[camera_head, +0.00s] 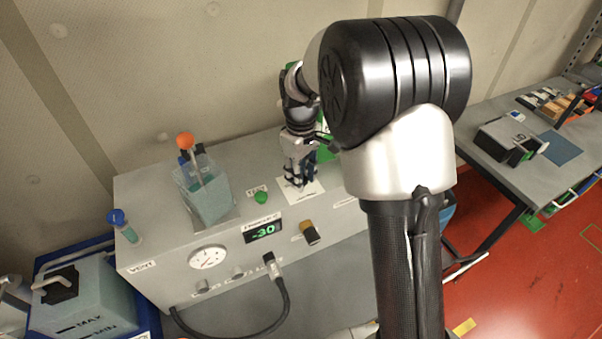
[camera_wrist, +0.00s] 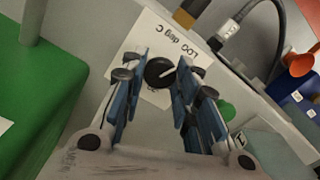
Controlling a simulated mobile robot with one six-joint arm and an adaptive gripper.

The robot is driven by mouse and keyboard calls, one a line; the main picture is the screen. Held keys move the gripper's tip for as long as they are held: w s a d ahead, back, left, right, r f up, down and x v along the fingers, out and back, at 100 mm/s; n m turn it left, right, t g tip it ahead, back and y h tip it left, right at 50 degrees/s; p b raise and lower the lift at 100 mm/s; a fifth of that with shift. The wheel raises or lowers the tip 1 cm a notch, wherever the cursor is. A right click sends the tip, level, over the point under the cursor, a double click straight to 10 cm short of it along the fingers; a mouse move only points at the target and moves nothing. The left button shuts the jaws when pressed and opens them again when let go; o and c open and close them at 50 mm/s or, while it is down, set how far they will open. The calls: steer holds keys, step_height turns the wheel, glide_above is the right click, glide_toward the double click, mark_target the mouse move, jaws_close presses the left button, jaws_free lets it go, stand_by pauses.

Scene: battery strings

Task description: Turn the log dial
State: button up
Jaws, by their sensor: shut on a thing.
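The log dial (camera_wrist: 160,73) is a round black knob with a white pointer mark, on a white card (camera_wrist: 168,38) lettered LOG deg C. My gripper (camera_wrist: 157,70) is shut on the dial in the wrist view, with one blue-padded finger on each side of it. In the head view my gripper (camera_head: 301,182) points down at the white card (camera_head: 312,193) on top of the grey console (camera_head: 160,190). There the gripper hides the dial. A display (camera_head: 263,231) on the console front reads -30 in green.
Left of my gripper are a green button (camera_head: 261,197) and a glass tank (camera_head: 207,205) with an orange-topped rod. A brass-coloured knob (camera_head: 310,232), a gauge (camera_head: 208,257) and a black cable (camera_head: 286,295) are on the front. A green block (camera_wrist: 50,85) stands close beside my gripper.

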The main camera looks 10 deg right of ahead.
steer(key=m, duration=0.5)
steer(key=shift+m, duration=0.3)
steer(key=m, duration=0.5)
steer(key=shift+m+p, duration=0.3)
steer(key=shift+p, duration=0.1)
steer(key=o, duration=1.1)
steer(key=shift+r, duration=0.1)
step_height(320, 180, up, 12)
steer(key=shift+f, duration=0.1)
